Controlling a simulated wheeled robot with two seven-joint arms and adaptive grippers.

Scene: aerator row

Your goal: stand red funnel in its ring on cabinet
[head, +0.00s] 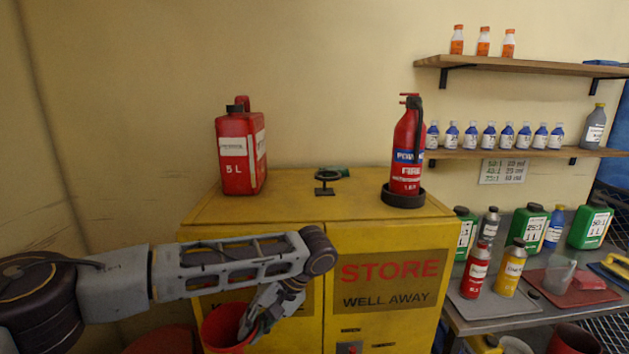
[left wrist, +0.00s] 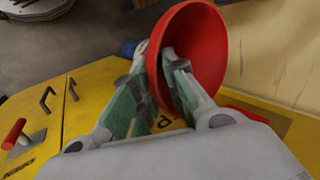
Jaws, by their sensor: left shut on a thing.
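The red funnel (head: 213,327) is in front of the yellow cabinet (head: 290,207), below its top, with its wide mouth showing. My left gripper (head: 247,325) is shut on the funnel's wall near the rim. In the left wrist view the funnel (left wrist: 205,45) sits tilted between the fingers of the left gripper (left wrist: 160,85); its spout is not clearly visible. The black ring (head: 328,176) stands on a small stand on the cabinet top, empty and apart from the funnel. My right gripper is not in view.
A red 5 L can (head: 233,165) stands left of the ring, and a fire extinguisher (head: 408,150) in a black base stands right of it. The cabinet top's front is clear. A metal bench (head: 470,313) with bottles is at right.

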